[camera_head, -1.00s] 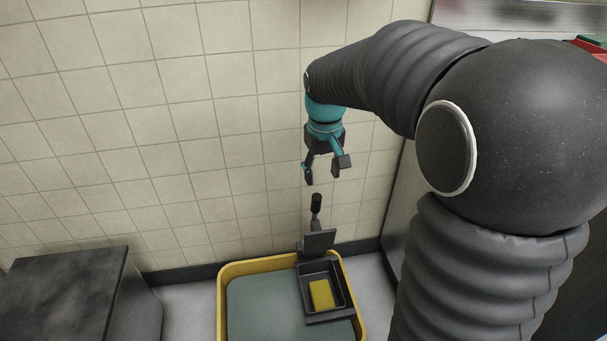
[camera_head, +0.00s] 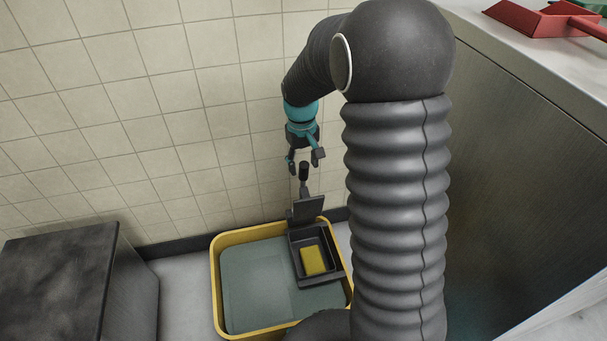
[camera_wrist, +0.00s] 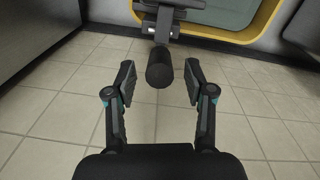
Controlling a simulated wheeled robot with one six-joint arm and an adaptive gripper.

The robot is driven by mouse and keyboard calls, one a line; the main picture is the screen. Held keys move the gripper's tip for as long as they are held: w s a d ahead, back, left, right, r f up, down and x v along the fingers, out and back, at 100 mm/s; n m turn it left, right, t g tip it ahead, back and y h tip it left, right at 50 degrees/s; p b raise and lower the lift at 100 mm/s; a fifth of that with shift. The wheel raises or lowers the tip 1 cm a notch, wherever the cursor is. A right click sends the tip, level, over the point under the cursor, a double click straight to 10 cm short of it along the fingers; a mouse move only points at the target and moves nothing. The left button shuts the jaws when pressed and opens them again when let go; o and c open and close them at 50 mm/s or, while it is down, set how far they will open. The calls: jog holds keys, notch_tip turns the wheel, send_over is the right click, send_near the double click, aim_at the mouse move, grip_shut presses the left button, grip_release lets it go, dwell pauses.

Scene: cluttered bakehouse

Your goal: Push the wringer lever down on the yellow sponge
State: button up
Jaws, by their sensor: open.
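The black wringer lever (camera_head: 304,172) stands upright at the back of the wringer, its press plate (camera_head: 308,210) raised. The yellow sponge (camera_head: 314,260) lies in the dark wringer tray (camera_head: 337,275), uncovered. My gripper (camera_head: 304,158) is open and points down just above the lever's top end. In the wrist view, the lever's round black grip (camera_wrist: 160,68) shows between the spread fingers of my gripper (camera_wrist: 160,80), with a gap on each side. I cannot tell whether a finger touches it. The sponge does not show in the wrist view.
The wringer sits on a yellow-rimmed bucket (camera_head: 214,275) with a grey-green inside. A tiled wall (camera_head: 160,130) stands close behind. A dark block (camera_head: 55,265) is at the left. A metal cabinet (camera_head: 490,170) with a red dustpan (camera_head: 530,18) on top is at the right.

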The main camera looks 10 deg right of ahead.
aim_at(304, 180)
jog(key=shift+d+f, duration=0.1)
jog(key=shift+f, duration=2.05)
grip_shut()
